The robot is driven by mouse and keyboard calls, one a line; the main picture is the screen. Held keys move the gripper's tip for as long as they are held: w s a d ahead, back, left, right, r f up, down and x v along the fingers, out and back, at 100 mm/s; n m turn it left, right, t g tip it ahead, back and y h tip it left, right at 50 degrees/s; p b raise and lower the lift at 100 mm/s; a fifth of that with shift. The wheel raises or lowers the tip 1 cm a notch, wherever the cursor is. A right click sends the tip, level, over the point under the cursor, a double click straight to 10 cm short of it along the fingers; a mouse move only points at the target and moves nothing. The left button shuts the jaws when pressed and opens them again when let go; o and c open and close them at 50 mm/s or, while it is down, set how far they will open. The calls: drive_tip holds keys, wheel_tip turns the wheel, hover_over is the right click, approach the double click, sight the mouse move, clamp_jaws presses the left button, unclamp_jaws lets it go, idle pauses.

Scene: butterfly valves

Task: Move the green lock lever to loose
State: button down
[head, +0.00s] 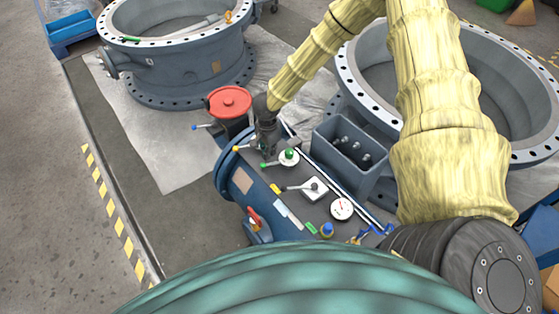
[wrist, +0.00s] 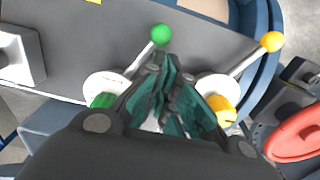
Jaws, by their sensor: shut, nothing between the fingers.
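The green lock lever has a green ball knob (wrist: 161,34) on a thin metal arm and a green hub on a white round plate (wrist: 105,84). In the head view its green hub (head: 289,154) is on the dark panel, with the arm pointing left. My gripper (wrist: 174,78) is shut and empty, its teal fingers between the green lever and the yellow-knobbed lever (wrist: 271,41). In the head view my gripper (head: 266,150) points down just left of the green hub. I cannot tell whether the fingers touch the lever arm. Any loose or lock marking is unreadable.
A red round handwheel (head: 230,101) stands left of my gripper. An open grey box (head: 350,150) with metal parts stands right of the panel. A black-handled lever (head: 313,188), a gauge (head: 341,208) and a red-handled valve (head: 254,218) are nearer. Large flanged valve bodies stand behind.

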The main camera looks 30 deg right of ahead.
sight(269, 162)
drive_tip(key=shift+f, duration=0.45)
drive_tip(key=shift+f+b, duration=0.45)
drive_tip(key=shift+f, duration=1)
drive_tip(key=shift+s, duration=0.1)
drive_tip(key=shift+s+a, duration=0.25)
drive_tip(key=shift+s, duration=0.1)
drive_tip(key=shift+s+a, duration=0.1)
drive_tip(key=shift+a, duration=0.1)
drive_tip(key=shift+s+p, duration=0.2)
drive_tip(key=shift+p, duration=0.1)
